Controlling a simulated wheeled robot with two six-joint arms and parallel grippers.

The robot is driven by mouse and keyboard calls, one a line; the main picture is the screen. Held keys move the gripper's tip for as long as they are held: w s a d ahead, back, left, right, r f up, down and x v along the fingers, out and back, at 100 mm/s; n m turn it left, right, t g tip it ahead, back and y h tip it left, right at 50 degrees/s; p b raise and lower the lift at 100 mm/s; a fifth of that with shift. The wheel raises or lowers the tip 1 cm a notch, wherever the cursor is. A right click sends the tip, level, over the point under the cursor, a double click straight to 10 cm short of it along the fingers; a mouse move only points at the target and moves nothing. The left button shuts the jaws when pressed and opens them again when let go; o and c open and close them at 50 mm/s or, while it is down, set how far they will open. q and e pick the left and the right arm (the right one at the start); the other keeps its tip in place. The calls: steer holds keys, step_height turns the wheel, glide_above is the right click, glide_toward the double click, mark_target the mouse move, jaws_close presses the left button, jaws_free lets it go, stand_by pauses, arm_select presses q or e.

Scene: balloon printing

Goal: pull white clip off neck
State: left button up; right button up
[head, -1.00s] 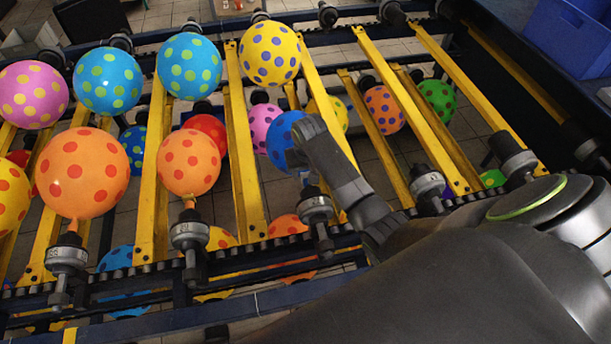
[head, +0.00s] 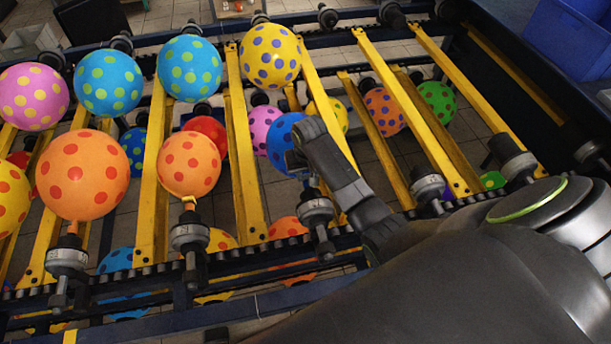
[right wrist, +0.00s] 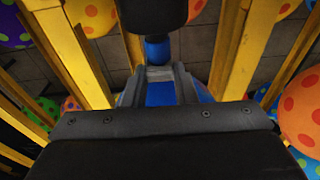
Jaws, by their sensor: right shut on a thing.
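A blue balloon (head: 285,128) is partly hidden behind my right gripper (head: 294,162) in the head view. Its dark holder (head: 317,210) is just below. In the right wrist view, the blue neck (right wrist: 157,49) runs from the black holder (right wrist: 152,12) down to my right gripper's fingertips (right wrist: 160,76). The fingers are close together at the neck. A small pale piece between them looks like the white clip (right wrist: 159,73), but its outline is hard to tell from the grey fingers. The blue balloon body lies beyond the fingers. My left gripper is not in view.
Two spotted orange balloons (head: 82,174) (head: 188,163) sit on holders to the left. Yellow bars (head: 243,160) flank the blue balloon. More spotted balloons fill the rack behind and below. A blue bin (head: 570,40) stands at the upper right.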

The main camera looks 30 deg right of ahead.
mark_target(306, 175)
steer(key=shift+r+p, duration=0.85)
steer(key=shift+r, duration=4.1)
